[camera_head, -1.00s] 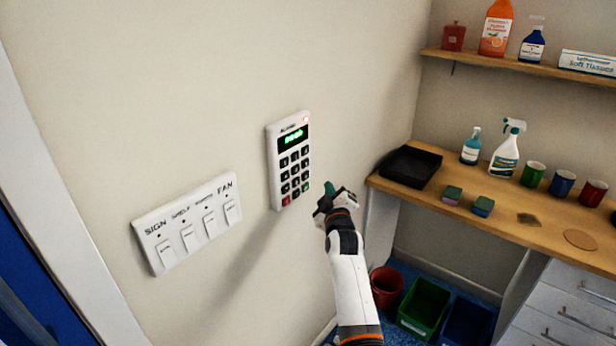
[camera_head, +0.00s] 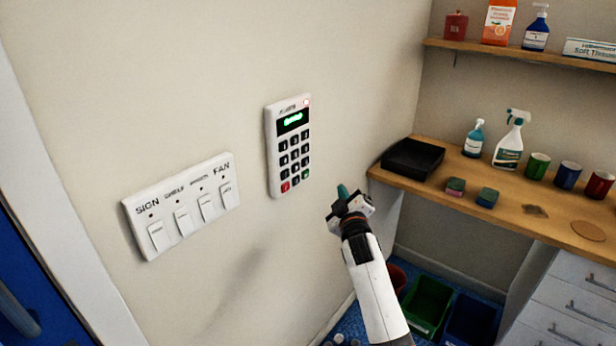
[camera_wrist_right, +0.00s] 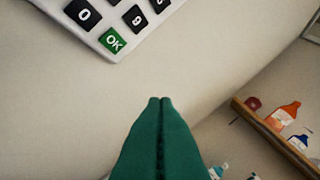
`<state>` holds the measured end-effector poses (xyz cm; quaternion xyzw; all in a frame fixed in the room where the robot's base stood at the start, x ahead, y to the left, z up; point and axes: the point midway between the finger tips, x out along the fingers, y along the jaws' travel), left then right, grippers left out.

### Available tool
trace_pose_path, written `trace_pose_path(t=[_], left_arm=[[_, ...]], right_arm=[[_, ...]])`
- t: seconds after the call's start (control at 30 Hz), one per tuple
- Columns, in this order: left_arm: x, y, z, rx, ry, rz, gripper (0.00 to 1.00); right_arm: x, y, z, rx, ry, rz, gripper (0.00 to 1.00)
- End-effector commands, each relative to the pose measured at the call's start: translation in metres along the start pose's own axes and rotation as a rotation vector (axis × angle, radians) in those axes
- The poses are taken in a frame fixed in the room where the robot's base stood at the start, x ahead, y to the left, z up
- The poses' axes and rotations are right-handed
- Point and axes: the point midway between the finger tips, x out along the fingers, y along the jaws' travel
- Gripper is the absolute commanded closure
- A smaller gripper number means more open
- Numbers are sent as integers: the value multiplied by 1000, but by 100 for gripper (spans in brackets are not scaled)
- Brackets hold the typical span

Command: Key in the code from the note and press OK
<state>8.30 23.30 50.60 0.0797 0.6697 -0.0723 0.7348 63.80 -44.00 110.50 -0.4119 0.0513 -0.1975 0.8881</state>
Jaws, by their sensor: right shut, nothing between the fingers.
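The white alarm keypad (camera_head: 288,146) is mounted on the wall. Its display (camera_head: 293,120) is lit green, too blurred to read, and a small red light shows at its top right. In the right wrist view the green OK key (camera_wrist_right: 113,41) shows with the 0 and 9 keys beside it. My right gripper (camera_head: 342,190) is shut and empty, to the right of and below the keypad in the head view, apart from it. Its green fingertips (camera_wrist_right: 160,102) are together, clear of the keys. The left gripper and the note are not in view.
A white switch panel (camera_head: 182,207) labelled SIGN and FAN is on the wall to the left. At right a wooden counter (camera_head: 480,180) carries a black tray (camera_head: 412,158), sponges, bottles and cups. Bins (camera_head: 428,303) stand below. The wall around the keypad is clear.

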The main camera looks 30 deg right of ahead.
Motion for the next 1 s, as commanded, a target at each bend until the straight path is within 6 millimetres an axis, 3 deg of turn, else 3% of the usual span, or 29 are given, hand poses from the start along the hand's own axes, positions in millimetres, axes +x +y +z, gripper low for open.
trace_pose_path(t=[0.17, 0.6, 1.0], left_arm=[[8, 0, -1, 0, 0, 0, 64], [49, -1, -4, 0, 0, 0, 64], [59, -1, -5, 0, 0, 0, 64]], right_arm=[[6, 6, 3, 2, -1, -1, 100], [47, 38, 32, 2, -2, -1, 100], [61, 45, 45, 1, 0, 0, 100]])
